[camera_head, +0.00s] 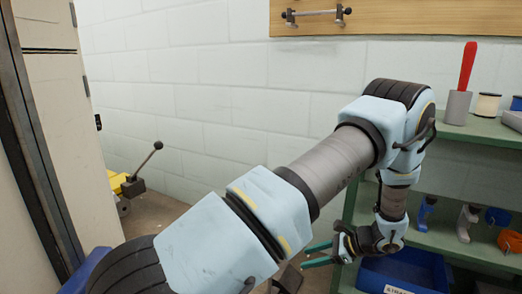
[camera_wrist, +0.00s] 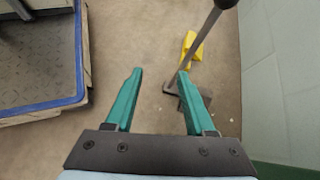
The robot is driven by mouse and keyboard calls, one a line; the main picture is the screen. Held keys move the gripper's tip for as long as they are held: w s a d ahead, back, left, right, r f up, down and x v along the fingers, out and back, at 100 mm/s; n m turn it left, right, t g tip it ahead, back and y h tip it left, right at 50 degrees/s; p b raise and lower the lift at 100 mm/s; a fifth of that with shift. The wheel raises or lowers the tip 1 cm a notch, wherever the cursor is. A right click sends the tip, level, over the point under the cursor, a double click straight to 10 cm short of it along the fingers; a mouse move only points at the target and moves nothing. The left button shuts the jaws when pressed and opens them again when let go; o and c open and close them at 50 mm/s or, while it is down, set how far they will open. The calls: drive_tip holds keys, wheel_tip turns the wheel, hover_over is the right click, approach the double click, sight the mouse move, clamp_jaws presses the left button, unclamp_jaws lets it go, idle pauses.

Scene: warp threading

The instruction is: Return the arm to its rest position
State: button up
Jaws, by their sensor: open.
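My arm stretches across the head view from the lower left to the right, bent down at its far end. My gripper (camera_head: 304,256) is in front of the green shelf unit, its teal fingers pointing left.
A green shelf unit (camera_head: 470,131) at the right holds a red-handled tool (camera_head: 465,70), a spool (camera_head: 486,107) and a blue bin (camera_head: 405,270). A yellow machine with a lever (camera_head: 147,163) stands at the left, beside a door. A blue-edged platform (camera_wrist: 42,108) lies left in the wrist view.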

drive_tip(key=s+a+r+n+g+h, duration=0.1)
drive_tip(key=s+a+r+n+h, duration=0.35)
drive_tip(key=a+r+n, duration=0.6)
drive_tip(key=s+a+r+n+g+h, duration=0.1)
drive_tip(key=s+a+r+n+h, duration=0.4)
drive_tip(key=a+r+n, duration=0.55)
wheel_tip(320, 180, up, 34)
drive_tip(key=w+m+p, duration=0.1)
drive_tip(key=p, duration=3.3)
drive_tip(key=shift+a+h, duration=0.3)
drive_tip(key=shift+h, duration=0.05)
